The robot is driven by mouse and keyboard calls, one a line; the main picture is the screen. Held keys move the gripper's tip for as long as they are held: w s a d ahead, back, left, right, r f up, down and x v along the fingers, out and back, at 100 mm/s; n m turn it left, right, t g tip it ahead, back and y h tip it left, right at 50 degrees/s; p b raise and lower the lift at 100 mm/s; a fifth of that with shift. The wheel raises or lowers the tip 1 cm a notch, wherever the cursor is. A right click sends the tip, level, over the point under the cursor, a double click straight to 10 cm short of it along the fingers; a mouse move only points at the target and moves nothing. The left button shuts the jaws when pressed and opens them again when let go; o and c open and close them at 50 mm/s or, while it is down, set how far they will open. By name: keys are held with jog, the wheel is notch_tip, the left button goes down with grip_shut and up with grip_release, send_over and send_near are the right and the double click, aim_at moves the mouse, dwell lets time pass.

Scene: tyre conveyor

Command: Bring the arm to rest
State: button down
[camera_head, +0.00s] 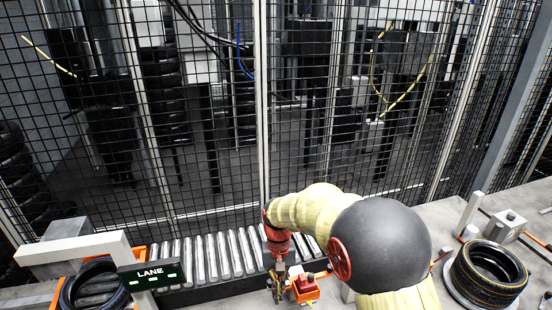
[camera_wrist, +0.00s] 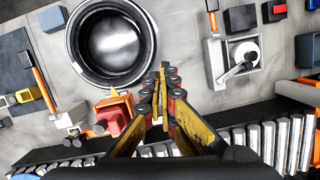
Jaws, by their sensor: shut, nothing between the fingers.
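My gripper (camera_wrist: 163,72) is shut and empty in the wrist view, with its yellow and red fingers together. It hangs over the edge between the grey table and the roller conveyor. In the head view my gripper (camera_head: 279,293) is small, at the bottom centre, below the red wrist. My arm, in pale yellow covers with a dark round joint, reaches in from the lower right and is bent. The fingertips are partly hard to make out in the head view.
Rollers (camera_head: 215,255) run below the wire fence (camera_head: 230,120). A tyre (camera_head: 488,274) lies at right, another (camera_head: 92,285) by the LANE sign (camera_head: 152,275). An orange-red block (camera_head: 305,287) is close beside my gripper. A dark ring (camera_wrist: 111,45) lies on the table (camera_wrist: 185,45).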

jog(key=s+d+r+t+b, duration=0.4)
jog(key=s+d+b, duration=0.3)
jog(key=s+d, duration=0.2)
jog(key=s+d+r+m+t+b, duration=0.1)
jog(key=s+d+r+t+b, duration=0.2)
jog(key=s+d+b, duration=0.4)
jog(key=shift+s+d+r+t, duration=0.5)
jog(key=shift+s+d, duration=0.65)
jog(key=shift+s, duration=1.85)
